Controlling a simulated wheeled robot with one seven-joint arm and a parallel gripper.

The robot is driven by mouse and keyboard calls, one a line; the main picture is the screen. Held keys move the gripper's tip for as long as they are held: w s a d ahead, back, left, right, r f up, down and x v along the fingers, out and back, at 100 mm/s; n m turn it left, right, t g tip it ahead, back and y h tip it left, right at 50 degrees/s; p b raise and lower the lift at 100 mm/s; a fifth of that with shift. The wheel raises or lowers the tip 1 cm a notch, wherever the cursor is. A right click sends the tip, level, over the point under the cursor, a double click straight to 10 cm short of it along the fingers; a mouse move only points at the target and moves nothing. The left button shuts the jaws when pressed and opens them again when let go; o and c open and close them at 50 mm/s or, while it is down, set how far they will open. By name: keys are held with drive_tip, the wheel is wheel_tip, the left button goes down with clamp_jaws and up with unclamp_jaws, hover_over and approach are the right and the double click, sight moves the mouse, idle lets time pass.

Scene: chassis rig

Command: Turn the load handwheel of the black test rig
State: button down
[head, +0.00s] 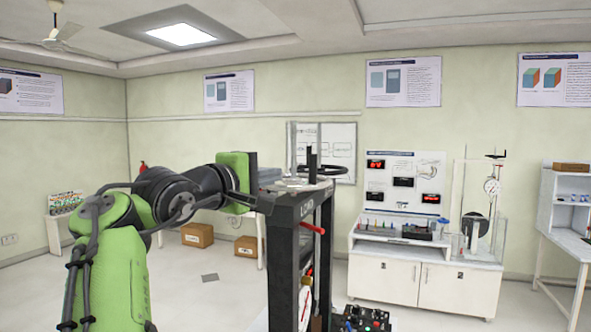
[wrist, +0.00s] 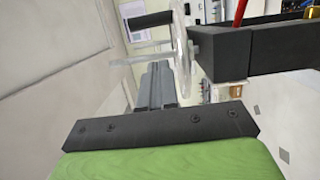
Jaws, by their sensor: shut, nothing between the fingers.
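The black test rig (head: 310,215) stands right of my arm in the head view. On its top lies a pale, clear-looking wheel (head: 303,184) with an upright black handle (head: 312,160); I take this as the load handwheel. In the wrist view the wheel (wrist: 181,45) shows edge-on, with its black handle (wrist: 150,20) pointing left, beside the rig's dark frame (wrist: 240,50). My gripper (wrist: 155,72) is shut and empty, its tips close to the wheel's rim. I cannot tell whether they touch. In the head view my gripper (head: 272,178) is left of the wheel, partly hidden.
A dark ring (head: 335,169) shows above the rig top. A red rod (head: 313,228) sticks out from the rig's upper front. A panel with knobs (head: 365,318) is low at right. A white cabinet (head: 425,283) stands behind. Open floor lies left of the rig.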

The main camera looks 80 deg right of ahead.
drive_tip(key=s+d, duration=0.3)
drive_tip(key=s, duration=0.1)
drive_tip(key=shift+d, duration=0.3)
